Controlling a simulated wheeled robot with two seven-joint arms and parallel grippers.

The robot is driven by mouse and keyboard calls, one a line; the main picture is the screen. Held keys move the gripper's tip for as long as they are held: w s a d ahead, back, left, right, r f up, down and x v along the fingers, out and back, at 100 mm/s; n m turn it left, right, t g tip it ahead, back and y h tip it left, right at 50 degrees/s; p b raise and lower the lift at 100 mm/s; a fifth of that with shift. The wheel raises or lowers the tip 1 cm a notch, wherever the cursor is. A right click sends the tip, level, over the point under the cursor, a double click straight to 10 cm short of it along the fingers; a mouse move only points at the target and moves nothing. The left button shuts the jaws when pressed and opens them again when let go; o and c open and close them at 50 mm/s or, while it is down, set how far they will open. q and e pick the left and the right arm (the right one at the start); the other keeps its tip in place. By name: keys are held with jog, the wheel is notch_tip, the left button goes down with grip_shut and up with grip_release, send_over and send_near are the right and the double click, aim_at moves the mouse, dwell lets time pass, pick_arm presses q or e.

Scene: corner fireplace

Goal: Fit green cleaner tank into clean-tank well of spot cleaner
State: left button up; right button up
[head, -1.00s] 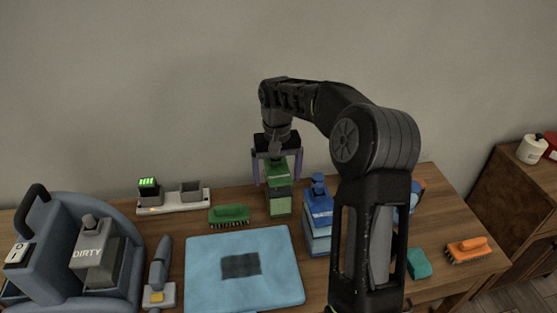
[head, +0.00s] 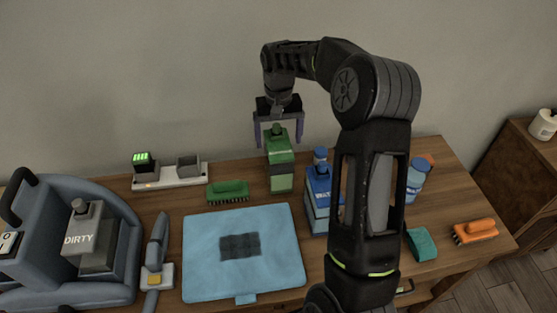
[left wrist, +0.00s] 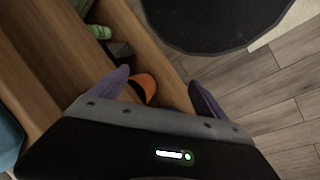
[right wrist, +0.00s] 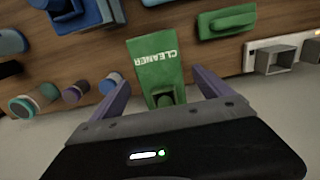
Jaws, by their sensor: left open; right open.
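The green cleaner tank (head: 281,178) stands upright at the back of the table. In the right wrist view the tank (right wrist: 158,62) shows its CLEANER lettering and cap. My right gripper (head: 279,143) is open above it, its fingers apart on either side of the tank's top; the right wrist view shows the open fingers too (right wrist: 160,88). The grey-blue spot cleaner (head: 128,238) is at the left, partly cut off, with a grey DIRTY tank (head: 90,245) in it. I cannot make out its clean-tank well. My left gripper (left wrist: 158,92) is open and empty.
A green brush (head: 228,191) and a charging dock (head: 170,184) are left of the tank. A blue bottle (head: 318,205) stands close on its right. A light-blue cloth (head: 200,270) lies in front. An orange brush (head: 475,231) is at the right.

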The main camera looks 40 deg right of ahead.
aim_at(278, 143)
jog(key=shift+f+p, duration=0.35)
jog(key=shift+f, duration=0.2)
notch_tip(278, 143, down, 4)
jog(key=shift+f+p, duration=0.1)
jog(key=shift+p, duration=0.4)
jog(key=shift+w, duration=0.1)
grip_shut()
dwell(0.8)
